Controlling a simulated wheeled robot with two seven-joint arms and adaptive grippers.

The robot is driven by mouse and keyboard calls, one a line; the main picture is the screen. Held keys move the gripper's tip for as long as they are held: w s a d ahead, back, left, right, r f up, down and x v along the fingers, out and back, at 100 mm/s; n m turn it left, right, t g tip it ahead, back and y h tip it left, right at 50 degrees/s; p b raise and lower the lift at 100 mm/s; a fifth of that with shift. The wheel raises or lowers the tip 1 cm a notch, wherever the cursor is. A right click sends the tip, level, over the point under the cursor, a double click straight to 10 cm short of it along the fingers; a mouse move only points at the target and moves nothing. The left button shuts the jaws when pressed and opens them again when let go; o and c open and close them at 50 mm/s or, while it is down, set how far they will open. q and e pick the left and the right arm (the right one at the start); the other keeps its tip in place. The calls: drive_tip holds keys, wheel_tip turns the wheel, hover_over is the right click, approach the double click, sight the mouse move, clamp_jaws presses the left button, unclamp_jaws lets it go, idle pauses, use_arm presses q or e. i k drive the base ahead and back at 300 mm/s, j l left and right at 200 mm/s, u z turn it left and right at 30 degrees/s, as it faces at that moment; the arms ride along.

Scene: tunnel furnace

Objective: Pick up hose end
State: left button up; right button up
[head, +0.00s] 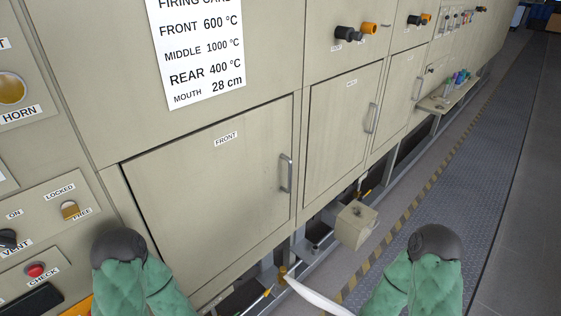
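A white hose-like piece (318,299) shows at the bottom middle, low in front of the furnace. It runs from the lower right up to a small brass-coloured fitting (283,272) at the furnace base. I cannot tell whether the two are joined or only overlap in the view. My two arms, in green padded sleeves with dark round caps, stand at the lower left and lower right, apart from the white piece. No gripper fingers show in the head view.
The furnace front has a large closed door labelled FRONT (215,195) and a closed middle door (340,125). A beige box (355,224) juts out low. A small shelf (447,95) with coloured items is farther along. The walkway (455,190) on the right is clear.

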sight(282, 276)
drive_tip(key=i+l, duration=0.1)
drive_tip(key=l, duration=0.15)
drive_tip(key=i+l+u, duration=0.2)
drive_tip(key=l, duration=0.15)
drive_tip(key=i+l+u, duration=0.1)
drive_tip(key=l+u, duration=0.15)
drive_tip(key=l, duration=0.15)
drive_tip(key=i+l+u, duration=0.2)
drive_tip(key=l, duration=0.2)
drive_tip(key=k+u, duration=0.1)
drive_tip(key=u, duration=1.2)
